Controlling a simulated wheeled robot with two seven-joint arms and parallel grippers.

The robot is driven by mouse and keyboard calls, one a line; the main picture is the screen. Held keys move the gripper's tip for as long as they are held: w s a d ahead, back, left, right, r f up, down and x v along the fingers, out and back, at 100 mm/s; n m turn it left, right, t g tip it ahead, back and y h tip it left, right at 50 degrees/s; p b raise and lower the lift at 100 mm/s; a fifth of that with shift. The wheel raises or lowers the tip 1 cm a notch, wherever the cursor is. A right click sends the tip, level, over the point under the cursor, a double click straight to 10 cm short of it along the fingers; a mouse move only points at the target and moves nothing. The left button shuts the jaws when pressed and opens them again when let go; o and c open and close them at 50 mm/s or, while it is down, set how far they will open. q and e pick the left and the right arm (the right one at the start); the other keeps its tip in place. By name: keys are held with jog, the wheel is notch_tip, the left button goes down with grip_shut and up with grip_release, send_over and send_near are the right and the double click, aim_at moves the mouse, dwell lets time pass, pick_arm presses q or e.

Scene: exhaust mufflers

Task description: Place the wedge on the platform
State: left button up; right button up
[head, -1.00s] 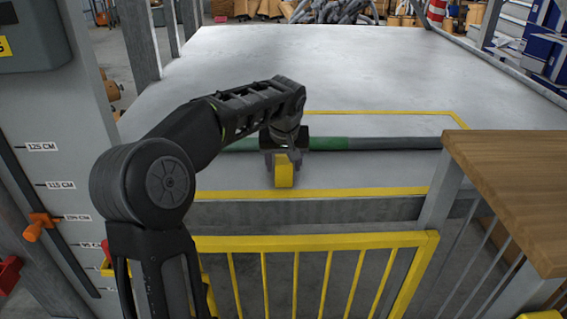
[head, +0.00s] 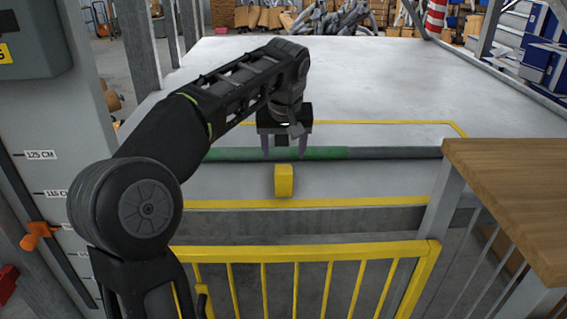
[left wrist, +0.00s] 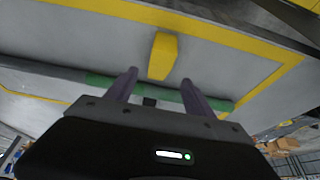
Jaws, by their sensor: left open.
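The yellow wedge (head: 284,180) sits on the grey platform (head: 360,80), between the green and grey strip and the yellow front line. It also shows in the left wrist view (left wrist: 162,56), just beyond the fingertips. My left gripper (head: 284,154) is open and empty. Its two purple fingers are above and slightly behind the wedge in the head view, apart from it. In the left wrist view the left gripper's fingers (left wrist: 160,74) are spread, with the wedge past the gap between them. My right gripper is not in view.
A green and grey strip (head: 390,153) runs across the platform behind the wedge. A yellow railing (head: 310,250) stands at the front. A wooden-topped table (head: 510,190) is at the right, and a grey post with height marks (head: 40,175) at the left. The platform's rear is clear.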

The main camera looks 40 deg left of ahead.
pick_arm(q)
jog(key=shift+v, duration=1.1)
